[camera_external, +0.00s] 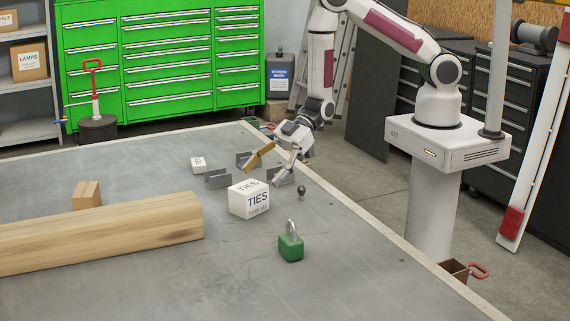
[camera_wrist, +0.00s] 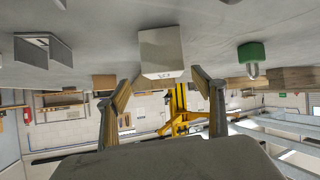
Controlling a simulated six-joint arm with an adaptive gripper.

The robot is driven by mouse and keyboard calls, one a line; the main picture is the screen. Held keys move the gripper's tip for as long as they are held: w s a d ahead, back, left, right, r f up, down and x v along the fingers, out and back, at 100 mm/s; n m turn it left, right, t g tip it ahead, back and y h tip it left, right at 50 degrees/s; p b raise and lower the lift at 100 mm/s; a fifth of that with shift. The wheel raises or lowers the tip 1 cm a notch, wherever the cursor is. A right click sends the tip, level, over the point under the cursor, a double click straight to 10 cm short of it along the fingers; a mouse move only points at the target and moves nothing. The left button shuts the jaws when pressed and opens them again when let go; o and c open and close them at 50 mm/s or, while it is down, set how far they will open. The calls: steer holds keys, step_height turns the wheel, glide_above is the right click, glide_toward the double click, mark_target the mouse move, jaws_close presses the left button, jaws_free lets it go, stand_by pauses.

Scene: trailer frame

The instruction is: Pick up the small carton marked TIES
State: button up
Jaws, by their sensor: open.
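A white carton marked TIES (camera_external: 249,198) stands upright on the grey table, left of and nearer the camera than my gripper (camera_external: 262,176). A smaller white carton (camera_external: 198,165) stands farther back on the left; its dark print is too small to read. My gripper is open and empty, low over the table and tilted, with one yellowish finger pad showing. In the wrist view a white carton (camera_wrist: 160,50) appears beyond and between the open fingertips of my gripper (camera_wrist: 160,80), apart from them. Most of its print is out of sight there.
Grey metal brackets (camera_external: 218,178) stand beside and behind the TIES carton. A green padlock (camera_external: 291,246) and a small dark knob (camera_external: 301,192) are to its right. A long wooden beam (camera_external: 100,235) and a wooden block (camera_external: 87,195) lie left. The front table area is clear.

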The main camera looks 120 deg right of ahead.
mark_target(260, 184)
steer(key=shift+s+a+f+m+t+y, duration=0.15)
steer(key=shift+f+t+y, duration=0.15)
steer(key=shift+f, duration=0.2)
steer(key=shift+s+a+f+m+t+y, duration=0.1)
steer(key=shift+s+f+m+t+y, duration=0.1)
steer(key=shift+f+t, duration=0.25)
steer(key=shift+w+f, duration=0.1)
steer(key=shift+w, duration=0.05)
steer(key=shift+x, duration=1.2)
steer(key=shift+x, duration=2.6)
steer(key=shift+d, duration=0.1)
steer(key=c, duration=1.3)
